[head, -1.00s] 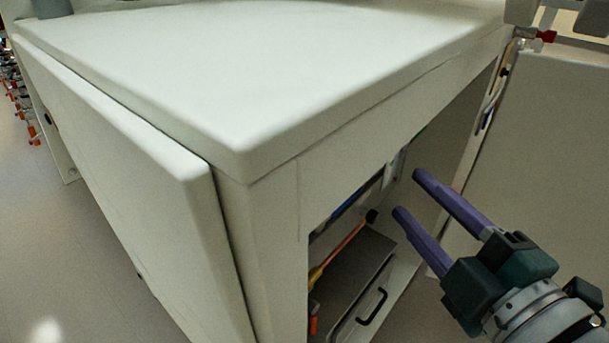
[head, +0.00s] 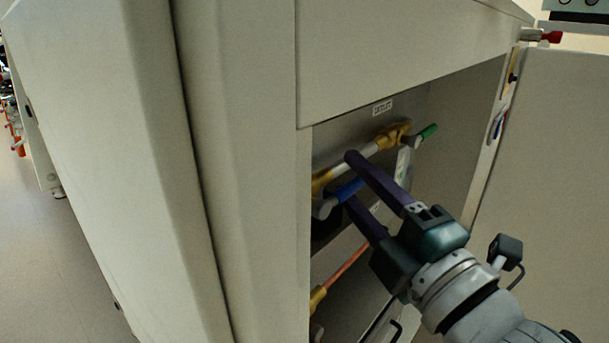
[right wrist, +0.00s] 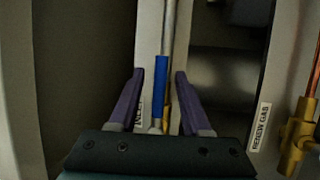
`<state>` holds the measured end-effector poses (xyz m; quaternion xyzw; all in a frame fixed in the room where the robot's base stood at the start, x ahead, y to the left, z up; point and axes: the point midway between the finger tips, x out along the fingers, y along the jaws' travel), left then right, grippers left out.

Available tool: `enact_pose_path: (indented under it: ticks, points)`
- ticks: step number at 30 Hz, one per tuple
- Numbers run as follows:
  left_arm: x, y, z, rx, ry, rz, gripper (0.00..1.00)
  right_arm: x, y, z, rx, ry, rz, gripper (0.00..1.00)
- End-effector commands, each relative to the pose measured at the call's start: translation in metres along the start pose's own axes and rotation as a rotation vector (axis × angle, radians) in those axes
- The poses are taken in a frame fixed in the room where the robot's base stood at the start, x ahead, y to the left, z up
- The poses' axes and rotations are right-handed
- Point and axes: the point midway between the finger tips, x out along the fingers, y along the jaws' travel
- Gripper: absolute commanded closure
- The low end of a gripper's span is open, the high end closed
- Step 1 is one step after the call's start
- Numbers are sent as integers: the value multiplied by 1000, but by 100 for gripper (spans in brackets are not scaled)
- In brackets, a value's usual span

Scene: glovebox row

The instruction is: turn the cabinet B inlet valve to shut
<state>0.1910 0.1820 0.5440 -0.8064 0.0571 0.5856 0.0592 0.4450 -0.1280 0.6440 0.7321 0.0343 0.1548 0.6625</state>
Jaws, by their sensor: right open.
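A blue valve handle (head: 349,189) is inside the open cabinet (head: 400,68), on pipework by a yellow-brass fitting (head: 322,181). My right gripper (head: 348,176) reaches into the opening with its purple fingers apart. In the right wrist view the blue handle (right wrist: 161,85) lies lengthwise between the open fingers (right wrist: 159,73), with a gap on each side. A label (right wrist: 139,115) behind the left finger is partly hidden. A green handle (head: 428,131) sits further back by a brass valve (head: 394,134). I cannot read the cabinet's letter. My left gripper is not in view.
An open door panel (head: 545,165) stands at the right, close to my right arm. A copper pipe (head: 347,264) runs lower in the cabinet. A brass valve (right wrist: 298,135) is at the right of the wrist view. Bare floor (head: 50,240) shows at left.

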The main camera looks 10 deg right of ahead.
Motion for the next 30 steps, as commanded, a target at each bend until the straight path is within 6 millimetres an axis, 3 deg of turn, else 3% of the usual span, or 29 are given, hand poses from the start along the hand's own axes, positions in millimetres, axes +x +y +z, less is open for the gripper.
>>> enact_pose_path:
  ticks: [10,23,30]
  points:
    - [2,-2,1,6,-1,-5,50,7,0,0,0,0,0,52]
    - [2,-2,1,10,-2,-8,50,6,0,0,0,0,0,99]
    - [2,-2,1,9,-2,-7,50,6,0,0,0,0,0,100]
